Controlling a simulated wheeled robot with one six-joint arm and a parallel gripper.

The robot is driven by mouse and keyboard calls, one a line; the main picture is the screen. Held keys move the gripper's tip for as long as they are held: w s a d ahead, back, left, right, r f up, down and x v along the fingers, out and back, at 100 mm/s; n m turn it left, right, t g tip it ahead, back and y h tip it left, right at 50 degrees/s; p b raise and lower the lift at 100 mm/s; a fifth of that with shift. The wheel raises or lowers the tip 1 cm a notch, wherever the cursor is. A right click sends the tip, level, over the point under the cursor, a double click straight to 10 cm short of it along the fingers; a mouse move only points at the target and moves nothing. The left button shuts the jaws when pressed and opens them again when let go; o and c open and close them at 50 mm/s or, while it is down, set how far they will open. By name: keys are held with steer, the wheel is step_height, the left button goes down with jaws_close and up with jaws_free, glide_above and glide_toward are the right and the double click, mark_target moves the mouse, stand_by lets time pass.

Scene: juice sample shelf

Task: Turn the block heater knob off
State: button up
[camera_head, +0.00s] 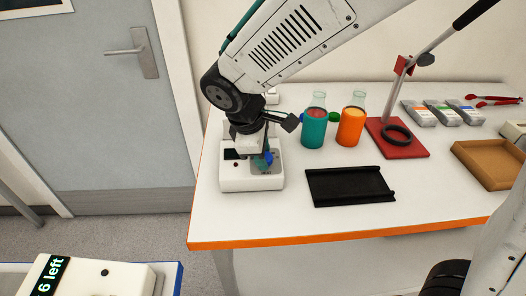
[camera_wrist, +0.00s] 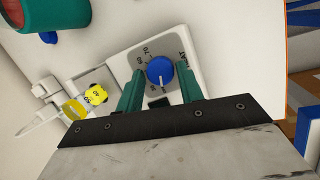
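The block heater (camera_head: 252,180) is a white box at the table's front left. Its blue knob (camera_wrist: 160,71) sits on a grey dial plate with printed numbers such as 60 and 70 and part of a word ending in "AT". The knob also shows in the head view (camera_head: 268,158), partly covered by my gripper. My gripper (camera_wrist: 161,84) has two green fingers spread wide, one on each side of the knob, with gaps visible between them and it. In the head view my gripper (camera_head: 263,161) hangs down over the heater. The knob's white pointer line faces the bottom of the wrist view.
A teal flask (camera_head: 314,128) and an orange flask (camera_head: 351,127) stand right of the heater. A black tray (camera_head: 349,187) lies in front of them. A red stand base (camera_head: 402,142) and a brown tray (camera_head: 490,163) are further right.

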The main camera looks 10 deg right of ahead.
steer(key=shift+o, duration=0.9)
steer(key=v, duration=0.8)
steer(key=shift+f, duration=0.1)
steer(key=s+d+r+m+y, duration=0.1)
steer(key=s+d+m, duration=0.6)
steer(key=s+d, duration=0.2)
steer(key=s+d+r+m+g+y, duration=0.1)
steer(key=s+d+m+y, duration=0.1)
steer(key=s+d+m, duration=0.6)
steer(key=s+d, duration=0.1)
steer(key=d, duration=0.5)
steer(key=shift+d+r, duration=0.35)
